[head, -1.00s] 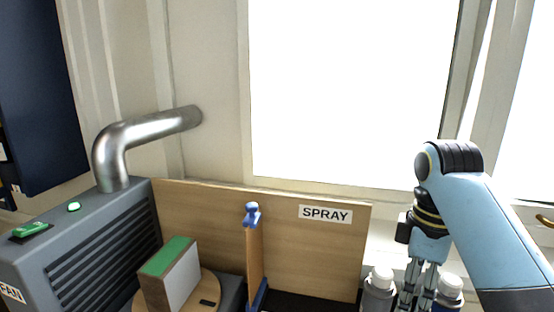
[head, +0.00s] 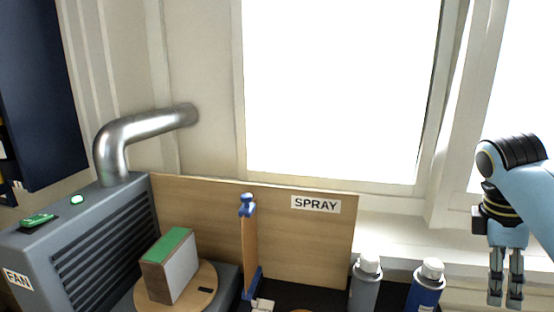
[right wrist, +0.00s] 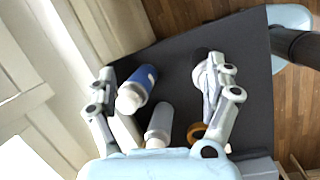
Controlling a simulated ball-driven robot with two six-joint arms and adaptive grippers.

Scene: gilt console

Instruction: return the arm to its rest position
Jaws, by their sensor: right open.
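My right gripper (head: 506,298) hangs fingers-down at the right edge of the head view, to the right of the spray cans. It is open and nothing is between its fingers. A grey spray can (head: 364,288) and a blue spray can (head: 426,290), both with white caps, stand upright and apart from it. In the right wrist view the blue can (right wrist: 138,88) and the grey can (right wrist: 160,124) lie below the spread fingers, on the dark surface. My left gripper is not in view.
A wooden board (head: 280,235) with a SPRAY label stands behind a blue-clamped upright panel (head: 249,240). A green-topped block (head: 170,265) sits on a round wooden disc (head: 206,280). A grey fan unit (head: 100,240) with a metal duct (head: 140,128) is at left. An orange ring (right wrist: 197,133) lies near the cans.

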